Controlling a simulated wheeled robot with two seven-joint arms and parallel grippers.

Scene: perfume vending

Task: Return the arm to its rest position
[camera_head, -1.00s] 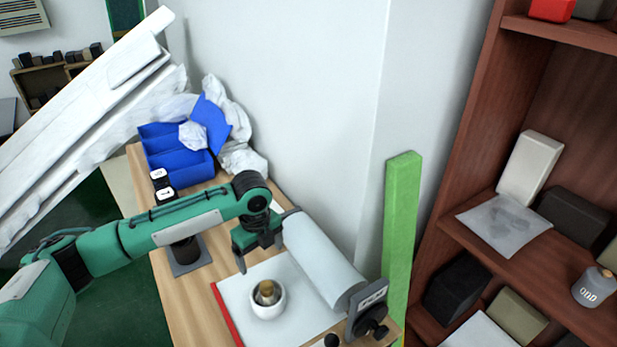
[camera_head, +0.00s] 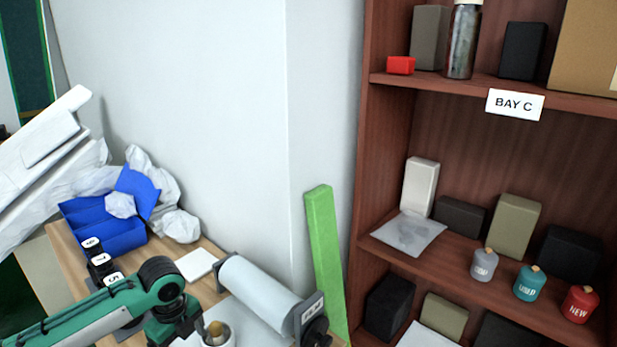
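My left arm (camera_head: 90,316) is green with black joints and comes in from the lower left over the wooden table. My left gripper (camera_head: 178,334) is at the bottom edge, just left of a white round cup (camera_head: 218,338) with a gold-brown top inside. The fingertips are cut off or hidden, so I cannot tell whether it is open or holds anything. My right arm and gripper are out of view.
A white roll (camera_head: 258,290) lies right of the gripper. A blue box (camera_head: 108,236) and crumpled paper stand behind. A green post (camera_head: 325,262) leans by the wall. The shelf (camera_head: 497,88) at right holds boxes and bottles (camera_head: 530,284).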

